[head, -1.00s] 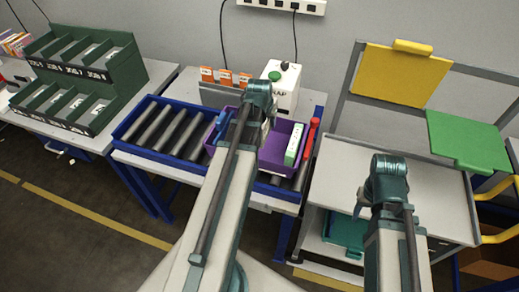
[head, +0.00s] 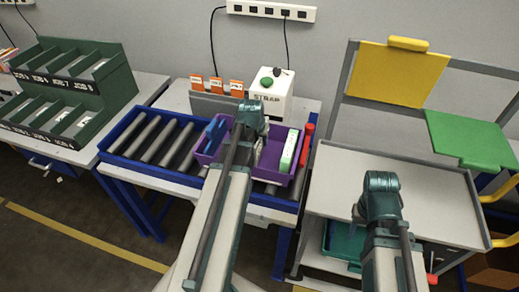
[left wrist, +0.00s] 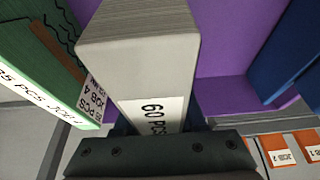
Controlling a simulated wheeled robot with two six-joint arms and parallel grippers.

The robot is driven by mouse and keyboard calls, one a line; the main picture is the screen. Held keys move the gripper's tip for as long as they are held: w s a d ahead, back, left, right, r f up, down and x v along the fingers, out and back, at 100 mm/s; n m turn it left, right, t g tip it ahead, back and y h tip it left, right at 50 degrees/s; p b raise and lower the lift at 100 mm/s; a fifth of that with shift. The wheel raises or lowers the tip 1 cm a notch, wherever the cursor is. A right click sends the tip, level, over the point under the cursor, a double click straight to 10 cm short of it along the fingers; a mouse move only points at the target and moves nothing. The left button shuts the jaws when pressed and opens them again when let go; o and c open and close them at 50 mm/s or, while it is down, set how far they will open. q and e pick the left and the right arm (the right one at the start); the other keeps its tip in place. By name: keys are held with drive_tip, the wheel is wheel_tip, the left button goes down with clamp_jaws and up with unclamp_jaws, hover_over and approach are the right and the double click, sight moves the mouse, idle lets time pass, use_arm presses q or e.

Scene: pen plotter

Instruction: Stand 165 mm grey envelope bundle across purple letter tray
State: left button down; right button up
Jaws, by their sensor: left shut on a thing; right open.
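The purple letter tray (head: 272,150) sits on the roller conveyor. My left gripper (head: 248,130) reaches over the tray. In the left wrist view, my left gripper (left wrist: 160,155) is shut on the grey envelope bundle (left wrist: 150,60), which has a white "60 PCS" label. The purple tray (left wrist: 222,50) shows behind the bundle. In the head view my arm hides most of the bundle, and I cannot tell whether it touches the tray floor. My right gripper (head: 381,195) is open and empty over the grey cart at the right, its fingers barely visible.
A green-and-white bundle (head: 289,150) stands at the tray's right end, and a blue item (head: 215,135) at its left. A red item (head: 308,132) lies just right of the tray. Orange-tabbed dividers (head: 216,86) and a white box (head: 272,95) stand behind. The left rollers (head: 165,140) are clear.

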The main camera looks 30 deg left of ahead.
sight(260, 147)
use_arm(q)
drive_tip(key=shift+f+b, duration=1.35)
drive_tip(key=shift+f, duration=0.35)
drive_tip(key=shift+f, duration=0.2)
drive_tip(key=shift+c, duration=2.4)
unclamp_jaws()
drive_tip(key=shift+r, duration=0.2)
drive_tip(key=p+v, duration=1.1)
drive_tip(key=v, duration=0.1)
drive_tip(key=shift+s, duration=0.1)
drive_tip(key=shift+d, duration=0.15)
